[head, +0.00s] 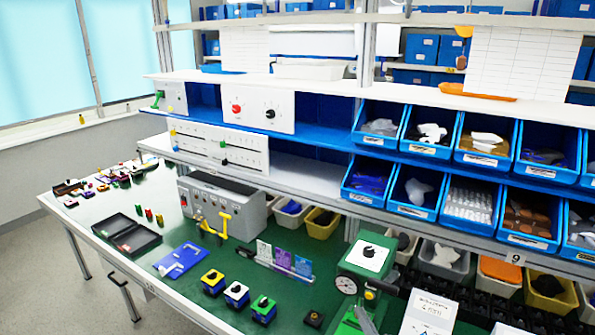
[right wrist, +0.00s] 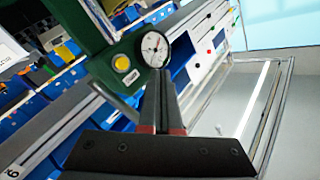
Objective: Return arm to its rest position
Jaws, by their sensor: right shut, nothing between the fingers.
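The rotary switch is a black knob on a white plate (head: 368,252), on top of a green box (head: 350,270) at the lower middle right of the head view. A round dial gauge (head: 346,284) is on the box's front, and it also shows in the right wrist view (right wrist: 155,49). My right gripper (head: 364,317) shows as a grey piece at the bottom edge of the head view, in front of the box. In the right wrist view its fingers (right wrist: 160,82) are together, empty, below the gauge in the picture. The left gripper is not in view.
A grey control box (head: 222,205) with yellow levers stands left of centre. Small switch blocks (head: 237,293) and a blue plate (head: 180,260) lie on the green mat. Blue bins (head: 465,205) fill the shelves at right. A white labelled box (head: 430,313) stands close right of my gripper.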

